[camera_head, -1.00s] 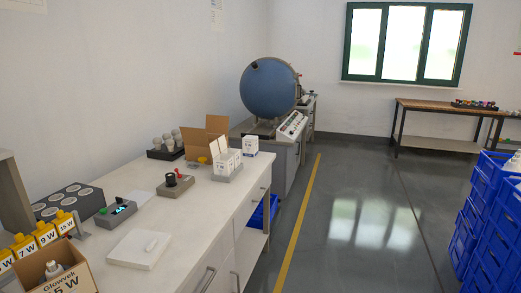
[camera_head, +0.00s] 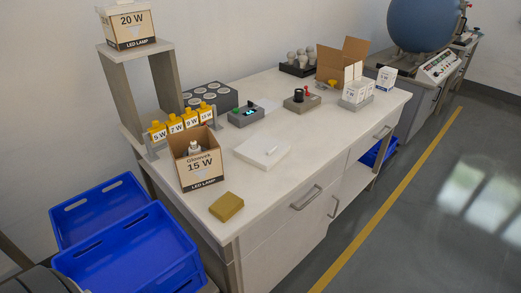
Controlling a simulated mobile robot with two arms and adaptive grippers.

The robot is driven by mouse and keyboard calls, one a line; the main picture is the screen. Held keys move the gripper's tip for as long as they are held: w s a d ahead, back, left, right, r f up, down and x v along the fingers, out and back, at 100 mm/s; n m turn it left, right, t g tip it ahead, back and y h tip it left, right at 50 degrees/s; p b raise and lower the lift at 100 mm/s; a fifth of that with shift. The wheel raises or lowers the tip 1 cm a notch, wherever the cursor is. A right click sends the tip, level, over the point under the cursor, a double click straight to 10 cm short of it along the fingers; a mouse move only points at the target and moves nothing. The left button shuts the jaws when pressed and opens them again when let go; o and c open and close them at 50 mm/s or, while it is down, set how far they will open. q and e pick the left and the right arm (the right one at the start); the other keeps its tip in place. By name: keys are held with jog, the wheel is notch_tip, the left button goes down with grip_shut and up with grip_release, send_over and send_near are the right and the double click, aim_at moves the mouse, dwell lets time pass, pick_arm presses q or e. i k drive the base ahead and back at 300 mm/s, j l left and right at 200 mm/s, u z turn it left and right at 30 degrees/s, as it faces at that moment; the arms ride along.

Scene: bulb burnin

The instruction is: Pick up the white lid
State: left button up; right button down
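A flat white square slab with a small white bar on top, which looks like the white lid (camera_head: 258,157), lies on the white workbench (camera_head: 310,165). It sits right of the open Glowek 15 W carton (camera_head: 200,178), apart from it. Neither of my grippers is in view.
A tan block (camera_head: 226,206) lies near the bench's front left corner. Yellow wattage markers (camera_head: 191,121), a grey device with a green button (camera_head: 246,114) and a box with a black knob (camera_head: 301,101) stand behind the lid. Blue crates (camera_head: 125,250) stand left of the bench. The floor at right is clear.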

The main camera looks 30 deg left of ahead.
aim_at(262, 151)
jog(key=u, duration=1.65)
jog(key=i+l+u, duration=0.1)
jog(key=l+u, duration=0.9)
